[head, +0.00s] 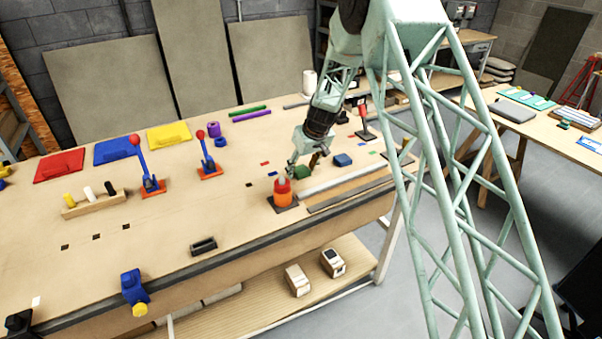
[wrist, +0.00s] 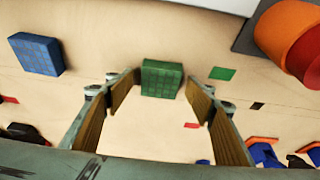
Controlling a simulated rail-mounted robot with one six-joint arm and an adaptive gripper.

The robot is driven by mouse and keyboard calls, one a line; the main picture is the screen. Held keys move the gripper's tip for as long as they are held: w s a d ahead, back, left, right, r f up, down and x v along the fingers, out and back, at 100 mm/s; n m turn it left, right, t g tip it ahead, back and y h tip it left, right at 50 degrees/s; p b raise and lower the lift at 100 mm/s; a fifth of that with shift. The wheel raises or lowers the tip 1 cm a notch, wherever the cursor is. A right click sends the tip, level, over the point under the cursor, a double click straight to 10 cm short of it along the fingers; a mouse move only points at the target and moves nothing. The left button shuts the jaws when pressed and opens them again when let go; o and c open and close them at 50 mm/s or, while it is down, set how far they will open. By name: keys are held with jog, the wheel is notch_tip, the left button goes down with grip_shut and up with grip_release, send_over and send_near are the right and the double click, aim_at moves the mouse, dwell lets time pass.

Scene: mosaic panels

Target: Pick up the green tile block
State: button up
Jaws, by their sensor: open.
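The green tile block (wrist: 162,78) lies on the workbench, centred in the wrist view just beyond and between the tips of my gripper (wrist: 160,92). The fingers are spread wide, one to each side, with wood-coloured inner pads. Bare bench shows between them, and they do not appear to touch the block. In the head view the green tile block (head: 303,172) shows at my gripper (head: 304,165), partly covered by a finger. The arm reaches down to it from the upper right.
An orange and red cylinder (head: 284,192) on a dark base stands close to the block. A blue tile block (head: 342,160) lies to its right, and it also shows in the wrist view (wrist: 36,54). A grey rail (head: 345,181) lies near the front edge. Flat coloured chips lie around.

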aim_at(302, 170)
jog(key=c, duration=1)
jog(key=shift+r, duration=0.1)
jog(key=shift+r, duration=4.95)
